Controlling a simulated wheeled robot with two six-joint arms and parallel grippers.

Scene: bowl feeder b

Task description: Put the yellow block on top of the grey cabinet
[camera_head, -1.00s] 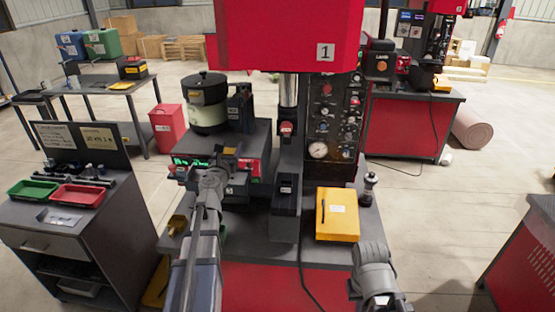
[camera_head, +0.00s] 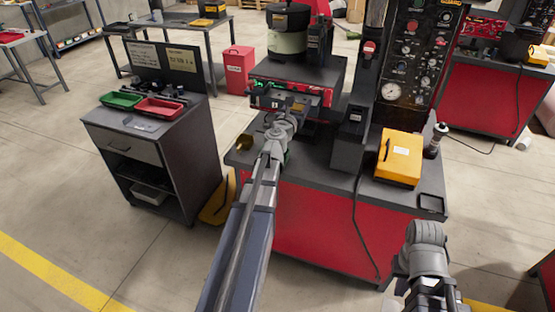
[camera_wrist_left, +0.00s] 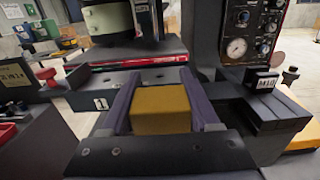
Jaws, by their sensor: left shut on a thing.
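The yellow block (camera_wrist_left: 161,110) sits between the two fingers of my left gripper (camera_wrist_left: 160,92) in the left wrist view. The gripper is shut on it, in front of the grey feeder base with the red stripe. In the head view my left gripper (camera_head: 284,106) is at the front of this machine, and the block is hidden there. The grey cabinet (camera_head: 183,160) stands to the left of my left gripper, with a drawer and open shelves. Part of my right arm shows at the lower right, but its gripper is not visible.
A green tray (camera_head: 121,100) and a red tray (camera_head: 160,108) lie on the cabinet top, with a dark sign panel (camera_head: 165,63) behind. A yellow case (camera_head: 398,158) lies on the red workbench (camera_head: 318,232). Floor is open left of the cabinet.

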